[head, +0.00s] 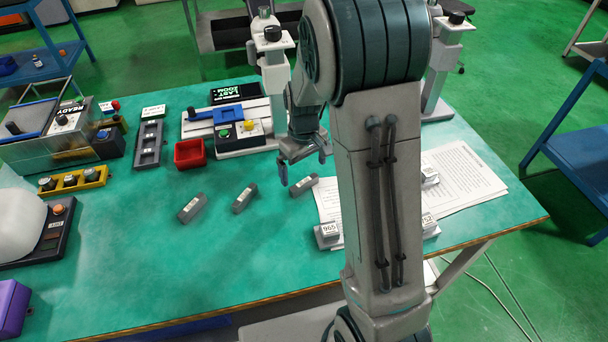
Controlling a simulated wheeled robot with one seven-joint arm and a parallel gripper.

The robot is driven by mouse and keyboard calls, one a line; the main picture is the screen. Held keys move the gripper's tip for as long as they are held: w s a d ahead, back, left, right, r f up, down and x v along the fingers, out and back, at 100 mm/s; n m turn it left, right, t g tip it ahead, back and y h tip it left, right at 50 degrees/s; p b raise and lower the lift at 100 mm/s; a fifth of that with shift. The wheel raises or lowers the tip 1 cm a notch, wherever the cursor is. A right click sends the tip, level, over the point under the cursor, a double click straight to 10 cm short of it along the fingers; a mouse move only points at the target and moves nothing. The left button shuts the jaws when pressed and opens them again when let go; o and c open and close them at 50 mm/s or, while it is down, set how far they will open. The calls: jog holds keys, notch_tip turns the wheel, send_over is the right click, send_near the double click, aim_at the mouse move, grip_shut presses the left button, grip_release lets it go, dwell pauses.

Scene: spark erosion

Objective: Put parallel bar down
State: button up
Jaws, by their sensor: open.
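Three small grey bars lie apart on the green table (120,270): a left bar (192,208), a middle bar (244,198) and a right bar (304,186). Each has a pale label on top. I cannot tell which one the task calls the parallel bar. My gripper (303,170) points down with its fingers apart, just behind and above the right bar. Nothing shows between the fingers. My arm hides part of the table to the right.
A red bin (189,153) and a dark slotted tray (149,145) stand left of my gripper. A machine with a blue lever (214,115) is behind them. Papers (465,180) and small numbered blocks (328,234) lie around my arm. The front-left middle of the table is clear.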

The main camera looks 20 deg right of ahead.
aim_at(304, 182)
notch_tip(304, 182, up, 7)
jog(key=s+r+m+t, duration=0.1)
jog(key=s+r+m, duration=0.1)
jog(key=s, duration=0.7)
jog(key=s+r+m+t, duration=0.1)
jog(key=s+r, duration=0.4)
jog(key=s, duration=0.5)
jog(key=shift+s+m+t, duration=0.25)
jog(key=shift+m+t, duration=0.15)
jog(key=shift+m, duration=0.5)
